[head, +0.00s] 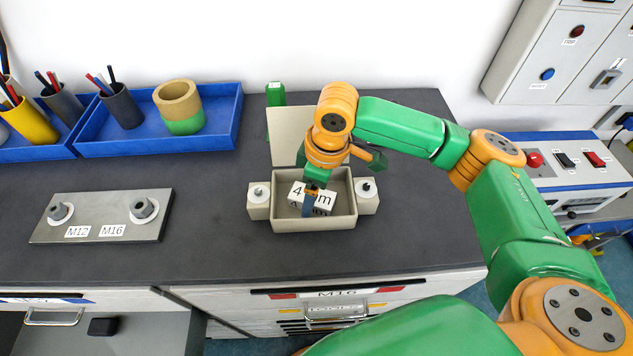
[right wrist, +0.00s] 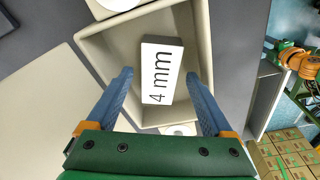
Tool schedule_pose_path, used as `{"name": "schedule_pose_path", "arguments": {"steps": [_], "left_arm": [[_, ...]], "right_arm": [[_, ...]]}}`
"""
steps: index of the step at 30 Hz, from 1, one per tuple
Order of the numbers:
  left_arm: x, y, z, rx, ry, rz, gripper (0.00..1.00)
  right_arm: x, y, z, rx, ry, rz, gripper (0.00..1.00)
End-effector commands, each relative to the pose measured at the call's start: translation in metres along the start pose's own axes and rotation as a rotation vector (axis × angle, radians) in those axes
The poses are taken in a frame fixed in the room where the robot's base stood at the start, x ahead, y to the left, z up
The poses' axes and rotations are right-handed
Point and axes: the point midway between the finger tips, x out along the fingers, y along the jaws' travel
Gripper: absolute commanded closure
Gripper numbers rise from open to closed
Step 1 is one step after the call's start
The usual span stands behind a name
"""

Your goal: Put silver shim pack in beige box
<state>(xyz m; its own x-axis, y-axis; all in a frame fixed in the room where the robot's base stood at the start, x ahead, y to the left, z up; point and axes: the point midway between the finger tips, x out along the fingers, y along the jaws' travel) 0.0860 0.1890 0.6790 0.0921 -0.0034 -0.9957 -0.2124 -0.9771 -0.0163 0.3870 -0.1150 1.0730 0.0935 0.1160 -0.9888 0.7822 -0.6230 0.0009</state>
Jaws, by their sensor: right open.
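The beige box (head: 343,217) stands open on the dark worktop, and its walls also show in the right wrist view (right wrist: 203,28). The silver shim pack (head: 325,198), a pale block marked "4 mm", is inside the box. In the right wrist view the shim pack (right wrist: 161,72) lies at a slight tilt within the box walls. My right gripper (right wrist: 158,73) is open above the box, with one blue finger on each side of the shim pack and visible gaps between. In the head view the right gripper (head: 311,203) partly hides the pack's label. My left gripper is not seen.
A beige panel (head: 284,135) stands behind the box. Knobbed blocks (head: 258,198) (head: 367,190) flank it. A metal plate (head: 100,220) marked M12 and M16 lies left. Blue trays (head: 220,112) with cups stand at the back left. A control box (head: 570,180) is right.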

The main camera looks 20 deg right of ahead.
Motion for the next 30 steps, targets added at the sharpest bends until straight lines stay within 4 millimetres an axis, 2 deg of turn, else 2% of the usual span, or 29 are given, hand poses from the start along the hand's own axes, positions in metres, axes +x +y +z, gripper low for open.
{"name": "schedule_pose_path", "arguments": {"steps": [2, 9, 13, 18, 30], "left_arm": [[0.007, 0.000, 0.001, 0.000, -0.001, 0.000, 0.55], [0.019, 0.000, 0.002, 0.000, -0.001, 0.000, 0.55], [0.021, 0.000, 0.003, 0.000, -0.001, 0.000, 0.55], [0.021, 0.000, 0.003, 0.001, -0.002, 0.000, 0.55], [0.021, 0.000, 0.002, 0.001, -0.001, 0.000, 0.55]], "right_arm": [[-0.014, 0.001, 0.000, -0.001, 0.005, 0.004, 0.14], [-0.082, 0.000, -0.001, -0.002, 0.005, 0.003, 0.14], [-0.106, 0.000, 0.000, -0.001, 0.003, 0.002, 0.14], [-0.116, 0.000, 0.000, -0.002, 0.000, 0.001, 0.14], [-0.115, 0.000, 0.000, -0.001, 0.000, 0.000, 0.14]]}}
